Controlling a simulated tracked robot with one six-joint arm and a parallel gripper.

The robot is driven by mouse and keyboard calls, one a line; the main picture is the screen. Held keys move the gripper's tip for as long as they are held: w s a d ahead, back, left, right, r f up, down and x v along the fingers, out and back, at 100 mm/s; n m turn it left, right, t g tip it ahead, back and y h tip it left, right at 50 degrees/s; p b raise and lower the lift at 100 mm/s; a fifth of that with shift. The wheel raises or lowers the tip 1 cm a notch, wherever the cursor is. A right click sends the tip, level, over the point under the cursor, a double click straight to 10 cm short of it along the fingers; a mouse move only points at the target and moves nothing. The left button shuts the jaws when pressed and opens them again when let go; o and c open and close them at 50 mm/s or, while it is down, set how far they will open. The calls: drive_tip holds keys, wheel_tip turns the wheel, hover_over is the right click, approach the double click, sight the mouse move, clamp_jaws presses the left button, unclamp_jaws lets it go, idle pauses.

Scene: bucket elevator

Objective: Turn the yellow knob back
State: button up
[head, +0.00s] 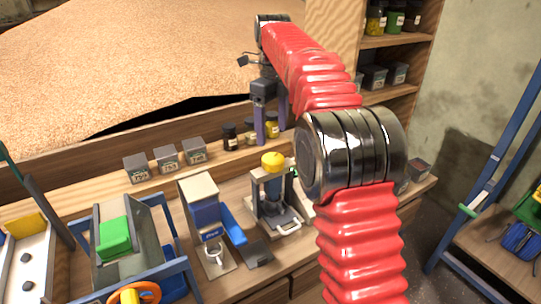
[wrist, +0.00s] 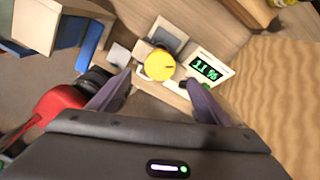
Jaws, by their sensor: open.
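The yellow knob (head: 273,160) sits on top of a small grey device (head: 262,190) on the wooden bench, right of the middle in the head view. In the wrist view the yellow knob (wrist: 160,65) lies ahead, with a dark mark on its face toward the right. A digital display (wrist: 205,68) beside it reads what looks like 11 %. My gripper (head: 270,140) hangs above and behind the knob in the head view. Its purple fingers also show in the wrist view (wrist: 160,100), spread wide on either side below the knob. They hold nothing and appear apart from the knob.
A blue and grey machine with a white cup (head: 214,254) stands left of the device. A green block (head: 115,238) sits in a machine farther left. Small jars (head: 230,137) and grey boxes (head: 166,158) line the ledge behind. A large grain heap (head: 120,60) lies beyond.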

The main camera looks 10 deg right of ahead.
sight(272, 158)
wheel_tip(272, 158, down, 10)
drive_tip(key=shift+r, duration=0.25)
drive_tip(key=shift+c, duration=0.4)
drive_tip(key=c, duration=0.9)
drive_tip(key=shift+a, duration=0.35)
drive_tip(key=shift+c, duration=0.4)
drive_tip(key=shift+d, duration=0.25)
